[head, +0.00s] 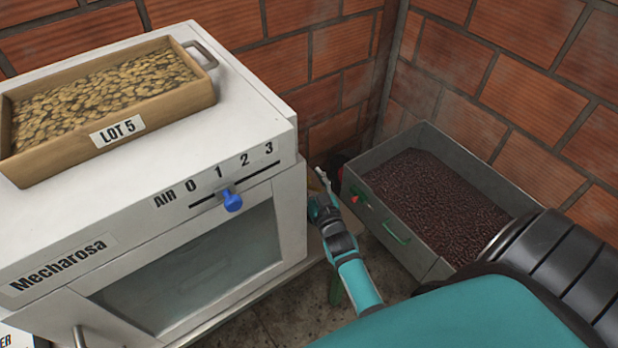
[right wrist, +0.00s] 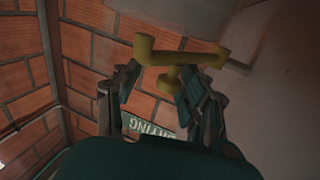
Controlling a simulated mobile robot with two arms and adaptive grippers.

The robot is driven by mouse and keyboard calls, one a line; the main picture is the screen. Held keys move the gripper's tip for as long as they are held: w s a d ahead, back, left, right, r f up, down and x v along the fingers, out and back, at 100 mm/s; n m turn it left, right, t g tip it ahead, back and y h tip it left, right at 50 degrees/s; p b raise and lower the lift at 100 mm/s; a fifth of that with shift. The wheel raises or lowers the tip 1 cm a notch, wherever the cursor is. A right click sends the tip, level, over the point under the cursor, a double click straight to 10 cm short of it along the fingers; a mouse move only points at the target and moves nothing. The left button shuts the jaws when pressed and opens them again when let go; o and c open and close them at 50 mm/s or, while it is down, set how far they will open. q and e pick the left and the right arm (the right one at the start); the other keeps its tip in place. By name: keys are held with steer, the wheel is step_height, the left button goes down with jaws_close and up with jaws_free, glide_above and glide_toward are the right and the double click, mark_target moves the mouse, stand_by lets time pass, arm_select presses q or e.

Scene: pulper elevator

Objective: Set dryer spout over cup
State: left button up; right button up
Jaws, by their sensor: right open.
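A yellow bent pipe, which looks like the dryer spout (right wrist: 182,57), shows in the right wrist view, coming from the pale wall at the right. My right gripper (right wrist: 155,85) is open, its fingers on either side of the spout's lower end; whether they touch it I cannot tell. In the head view my right gripper (head: 322,190) is beside the right side of the white dryer (head: 270,215), which mostly hides the spout. I cannot make out the cup in either view. My left gripper is not in view.
A tray marked LOT 5 (head: 160,118) stands on the dryer, with a blue slider knob (head: 232,201) on its front. A metal bin (head: 364,208) of dark red beans stands right of my gripper. A green sign (right wrist: 148,124) reads DRYING upside down. Brick walls close the corner.

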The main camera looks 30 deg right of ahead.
steer(key=shift+a, duration=0.2)
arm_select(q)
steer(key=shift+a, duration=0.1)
arm_select(e)
steer(key=v, duration=0.7)
steer(key=shift+s, duration=0.15)
